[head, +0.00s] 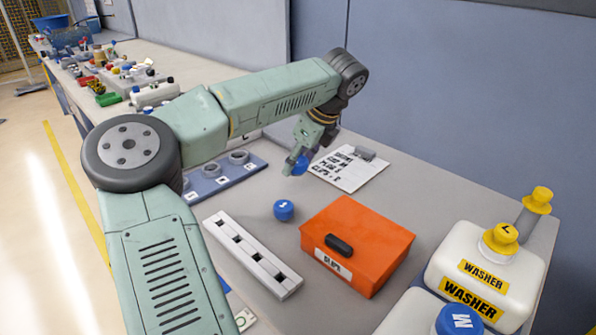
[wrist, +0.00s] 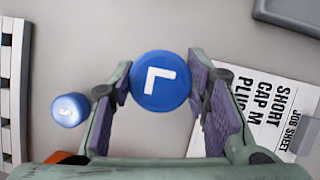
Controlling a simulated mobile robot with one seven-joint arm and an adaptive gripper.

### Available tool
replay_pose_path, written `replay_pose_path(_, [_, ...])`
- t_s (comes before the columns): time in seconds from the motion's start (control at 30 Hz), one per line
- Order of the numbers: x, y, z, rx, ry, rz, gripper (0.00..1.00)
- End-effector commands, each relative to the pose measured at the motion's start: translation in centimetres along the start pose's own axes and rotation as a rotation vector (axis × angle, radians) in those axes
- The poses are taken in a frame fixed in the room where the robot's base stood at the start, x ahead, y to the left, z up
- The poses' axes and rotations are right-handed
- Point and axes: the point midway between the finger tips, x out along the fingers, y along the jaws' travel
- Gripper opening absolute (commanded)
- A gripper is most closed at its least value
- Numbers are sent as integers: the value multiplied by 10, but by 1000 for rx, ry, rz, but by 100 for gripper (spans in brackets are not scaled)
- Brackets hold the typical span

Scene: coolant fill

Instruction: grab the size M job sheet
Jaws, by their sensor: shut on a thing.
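The job sheet (head: 350,169) lies flat on the bench beyond and right of my gripper (head: 301,160). In the wrist view the job sheet (wrist: 262,112) is on the right, printed "SHORT CAP M", with its lower left hidden behind a finger. A grey clip or block sits at its edge. My gripper (wrist: 160,82) is shut on a round blue cap (wrist: 160,95) marked L. In the head view the blue cap (head: 301,166) is partly hidden by the fingers. The gripper is apart from the sheet's printed middle.
A small blue S cap (head: 284,210) stands near an orange box (head: 372,232). A white slotted rail (head: 252,256) and a blue rack with rings (head: 232,180) lie left. White washer jugs (head: 450,246) stand at right. A wall bounds the back.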

Motion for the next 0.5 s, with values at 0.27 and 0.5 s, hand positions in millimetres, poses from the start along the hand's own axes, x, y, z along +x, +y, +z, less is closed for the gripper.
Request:
replay_pose_path(0.27, [30,0,-14,1,1,1,20])
replay_pose_path(0.5, [32,0,-15,0,0,0,20])
